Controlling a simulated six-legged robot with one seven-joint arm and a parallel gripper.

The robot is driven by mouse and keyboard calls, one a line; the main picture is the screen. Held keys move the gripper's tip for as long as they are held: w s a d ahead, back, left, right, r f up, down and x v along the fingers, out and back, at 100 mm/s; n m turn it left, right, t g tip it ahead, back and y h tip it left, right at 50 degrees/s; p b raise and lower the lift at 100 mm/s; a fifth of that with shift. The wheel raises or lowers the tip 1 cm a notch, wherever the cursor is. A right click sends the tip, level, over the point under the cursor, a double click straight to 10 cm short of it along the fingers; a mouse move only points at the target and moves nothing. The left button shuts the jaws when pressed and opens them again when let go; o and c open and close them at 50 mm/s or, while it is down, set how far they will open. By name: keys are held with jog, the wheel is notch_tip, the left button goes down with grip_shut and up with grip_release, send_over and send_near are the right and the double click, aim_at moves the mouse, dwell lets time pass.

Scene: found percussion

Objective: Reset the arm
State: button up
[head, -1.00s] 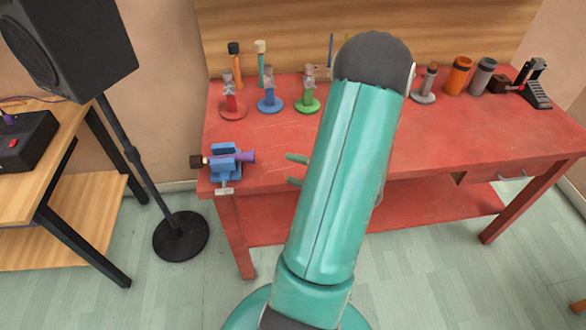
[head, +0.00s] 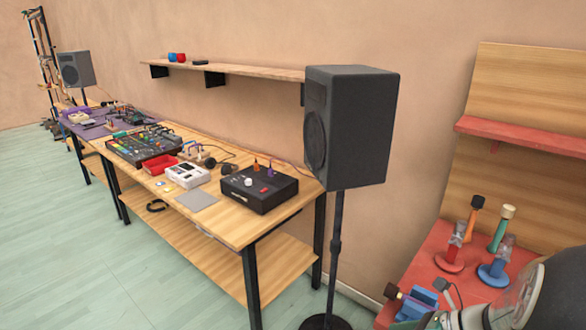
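Part of my own arm (head: 545,300) fills the lower right corner of the head view, in front of the red bench (head: 440,250). My gripper cannot be made out in this view, so its opening and anything in it are hidden. A blue vise (head: 418,302) sits at the bench's left end, close to my arm in the picture. A dark-ended piece (head: 393,291) shows at the vise. Red (head: 449,262) and blue (head: 493,272) round-based stands are on the bench behind my arm.
A black speaker (head: 350,130) on a stand (head: 335,240) is left of the red bench. A long wooden table (head: 245,225) with a black box (head: 259,188) and several devices runs along the wall under a shelf (head: 225,68). The floor (head: 60,250) at left is clear.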

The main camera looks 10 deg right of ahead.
jog(key=s+a+r+n+h, duration=0.1)
jog(key=a+r+n+h, duration=0.2)
jog(key=n, duration=0.7)
jog(key=s+a+r+n+h, duration=0.1)
jog(key=a+r+n+h, duration=0.2)
jog(key=n, duration=0.8)
jog(key=s+a+r+n+g+h, duration=0.1)
jog(key=s+a+r+n+h, duration=0.1)
jog(key=a+r+n, duration=0.4)
jog(key=a+n+h, duration=0.1)
jog(key=a+n, duration=0.1)
jog(key=n, duration=0.2)
jog(key=shift+r, duration=0.3)
